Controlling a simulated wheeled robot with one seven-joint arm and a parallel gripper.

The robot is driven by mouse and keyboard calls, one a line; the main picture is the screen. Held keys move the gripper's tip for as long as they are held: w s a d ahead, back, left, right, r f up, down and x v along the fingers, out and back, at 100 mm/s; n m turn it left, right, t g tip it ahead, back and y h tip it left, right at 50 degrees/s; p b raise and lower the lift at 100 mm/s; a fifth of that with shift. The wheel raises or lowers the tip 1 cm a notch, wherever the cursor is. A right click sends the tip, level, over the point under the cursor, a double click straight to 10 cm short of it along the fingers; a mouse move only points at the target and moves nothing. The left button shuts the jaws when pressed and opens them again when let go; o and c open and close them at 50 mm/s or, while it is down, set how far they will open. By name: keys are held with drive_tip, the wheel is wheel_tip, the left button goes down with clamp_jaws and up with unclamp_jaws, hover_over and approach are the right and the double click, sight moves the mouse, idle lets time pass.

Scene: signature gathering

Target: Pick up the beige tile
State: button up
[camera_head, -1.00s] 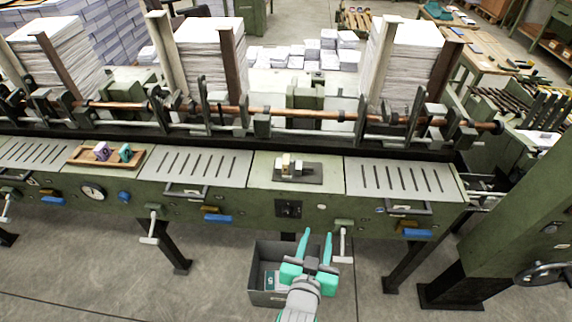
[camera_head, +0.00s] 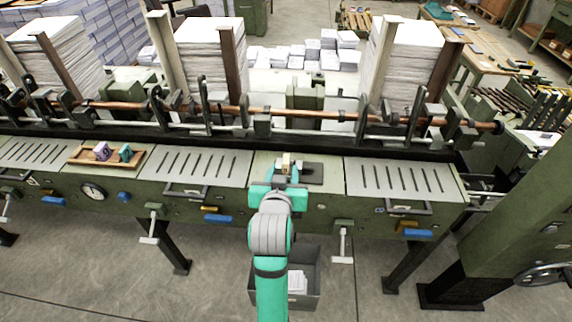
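The beige tile (camera_head: 286,160) stands upright at the left part of a dark plate (camera_head: 313,174) on the green machine's front ledge. My gripper (camera_head: 286,165) reaches in from the front, with its two teal fingers spread either side of the tile. The fingers look open, and I cannot see contact with the tile. The tile's lower part and the left of the plate are partly hidden by my gripper.
Slotted plates (camera_head: 199,168) flank the spot. A grey bin (camera_head: 312,262) stands on the floor below. A copper-coloured rod (camera_head: 300,113) runs behind the ledge.

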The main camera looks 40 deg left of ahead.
sight(286, 160)
drive_tip(key=shift+x, duration=1.15)
drive_tip(key=shift+w+a+f, duration=0.15)
drive_tip(key=shift+f, duration=0.05)
drive_tip(key=x, duration=0.3)
drive_tip(key=shift+w+f, duration=0.1)
drive_tip(key=shift+f, duration=0.05)
drive_tip(key=shift+w+a+f, duration=0.15)
drive_tip(key=shift+w+a, duration=0.1)
drive_tip(key=shift+w, duration=0.2)
drive_tip(key=shift+s, duration=0.1)
clamp_jaws()
